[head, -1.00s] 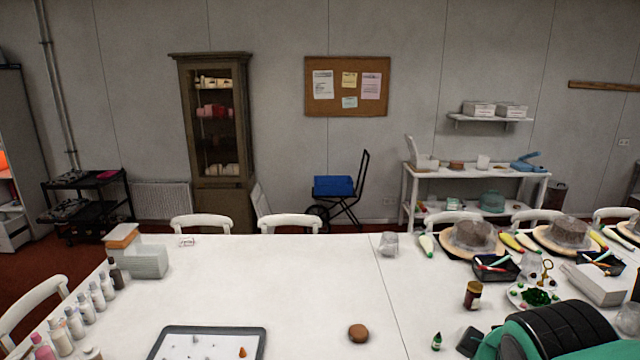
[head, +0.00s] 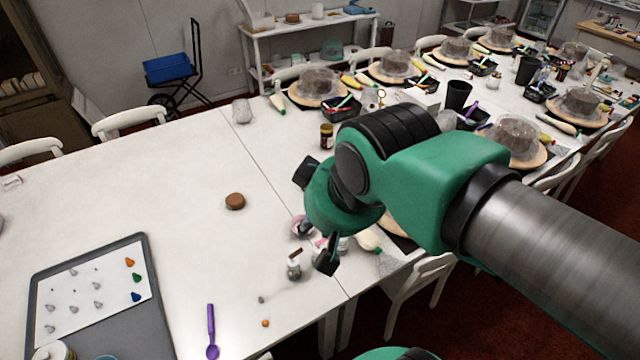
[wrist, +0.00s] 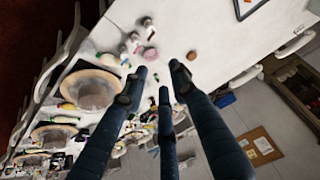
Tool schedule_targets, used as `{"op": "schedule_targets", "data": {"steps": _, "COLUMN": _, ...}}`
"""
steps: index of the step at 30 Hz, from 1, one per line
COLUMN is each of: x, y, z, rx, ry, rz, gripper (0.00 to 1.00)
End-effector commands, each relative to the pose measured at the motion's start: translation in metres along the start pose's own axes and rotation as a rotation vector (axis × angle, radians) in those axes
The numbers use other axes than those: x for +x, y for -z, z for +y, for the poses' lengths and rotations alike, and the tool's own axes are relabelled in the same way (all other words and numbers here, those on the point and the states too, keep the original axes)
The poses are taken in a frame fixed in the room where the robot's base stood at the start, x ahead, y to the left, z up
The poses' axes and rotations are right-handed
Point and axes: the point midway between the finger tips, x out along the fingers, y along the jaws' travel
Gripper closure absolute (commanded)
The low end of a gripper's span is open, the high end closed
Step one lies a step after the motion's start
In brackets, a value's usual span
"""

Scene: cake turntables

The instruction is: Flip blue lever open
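I cannot clearly make out a blue lever in either view. A small blue object (head: 357,9) lies on the white side table at the back, too small to tell whether it has a lever. My gripper (head: 318,215) hangs over the near part of the white work table, seen from behind in the head view, far from that blue object. In the wrist view my gripper (wrist: 160,74) shows its dark fingers apart with nothing between them. The finger ends are over the table and its small bottles, not touching anything that I can see.
The white work table (head: 200,240) carries a grey tray (head: 50,275), a brown disc (head: 235,201), a purple spoon (head: 211,330) and several cakes on boards at the right. A blue box (head: 167,68) sits on a cart behind. White chairs line the table. The table's left middle is clear.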

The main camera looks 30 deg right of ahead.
Motion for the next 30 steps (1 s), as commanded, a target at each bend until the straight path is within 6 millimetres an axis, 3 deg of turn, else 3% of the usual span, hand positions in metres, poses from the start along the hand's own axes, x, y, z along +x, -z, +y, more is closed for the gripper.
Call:
{"op": "schedule_targets", "data": {"steps": 7, "x": 0.014, "y": 0.018, "z": 0.011, "rx": -0.104, "ry": -0.012, "rz": -0.036, "gripper": 0.73}}
{"op": "schedule_targets", "data": {"steps": 14, "x": 0.052, "y": 0.054, "z": 0.040, "rx": -0.345, "ry": -0.018, "rz": -0.116, "gripper": 0.73}}
{"op": "schedule_targets", "data": {"steps": 21, "x": 0.113, "y": 0.088, "z": 0.086, "rx": -0.648, "ry": 0.016, "rz": -0.215, "gripper": 0.73}}
{"op": "schedule_targets", "data": {"steps": 30, "x": 0.205, "y": 0.106, "z": 0.157, "rx": -1.019, "ry": 0.119, "rz": -0.316, "gripper": 0.73}}
